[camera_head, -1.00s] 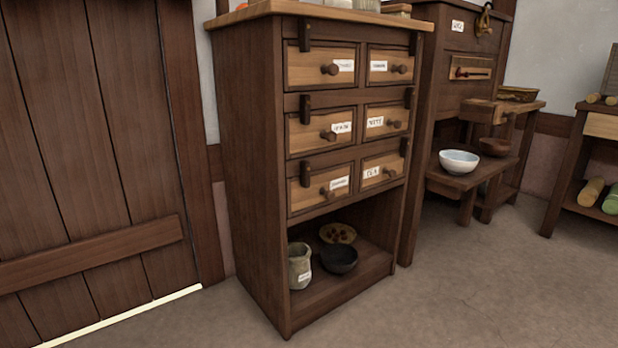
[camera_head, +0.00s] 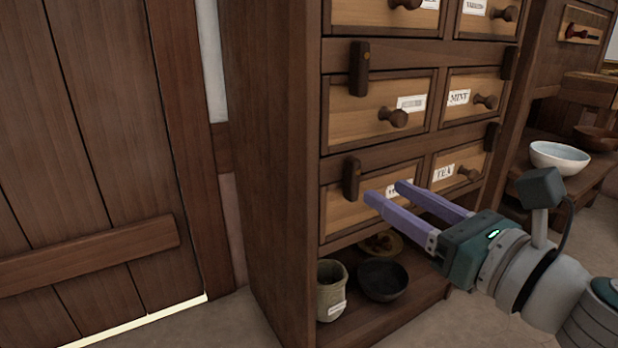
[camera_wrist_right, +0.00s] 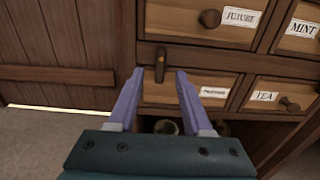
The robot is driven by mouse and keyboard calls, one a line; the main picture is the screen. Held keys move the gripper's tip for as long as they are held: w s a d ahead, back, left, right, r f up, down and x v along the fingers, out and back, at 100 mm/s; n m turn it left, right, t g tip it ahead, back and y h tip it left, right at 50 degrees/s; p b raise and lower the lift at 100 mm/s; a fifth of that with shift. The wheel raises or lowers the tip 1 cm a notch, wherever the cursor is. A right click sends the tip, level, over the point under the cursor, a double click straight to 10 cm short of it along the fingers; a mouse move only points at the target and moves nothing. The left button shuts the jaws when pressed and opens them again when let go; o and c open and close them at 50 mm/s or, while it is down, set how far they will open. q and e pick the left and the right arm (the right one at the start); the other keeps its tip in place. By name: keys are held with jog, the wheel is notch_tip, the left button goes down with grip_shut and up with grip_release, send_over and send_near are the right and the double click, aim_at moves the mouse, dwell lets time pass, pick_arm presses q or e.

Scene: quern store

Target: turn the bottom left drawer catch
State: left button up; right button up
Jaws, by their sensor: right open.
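The bottom left drawer catch (camera_head: 351,179) is a small dark wooden bar on the frame, upright, with its lower end over the top left of the bottom left drawer (camera_head: 345,213). It also shows in the right wrist view (camera_wrist_right: 160,64), just ahead of the gap between the fingers. My right gripper (camera_head: 385,190) is open and empty, with two purple fingers pointing at the bottom left drawer. It is right of the catch and a little lower in the head view, apart from it as far as I can tell. The fingers hide part of that drawer's front, including its knob. My left gripper is not in view.
Other catches sit by the middle left drawer (camera_head: 359,69) and the bottom right drawer (camera_head: 491,137). Knobs stick out from the drawers. Below is an open shelf with a clay jar (camera_head: 331,290) and a dark bowl (camera_head: 382,280). A plank door (camera_head: 90,150) stands left.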

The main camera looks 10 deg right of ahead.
aim_at(358, 172)
jog(key=b+x, duration=0.1)
jog(key=x, duration=0.5)
jog(key=shift+w+r, duration=0.1)
jog(key=shift+w, duration=0.2)
jog(key=shift+c, duration=0.2)
grip_shut()
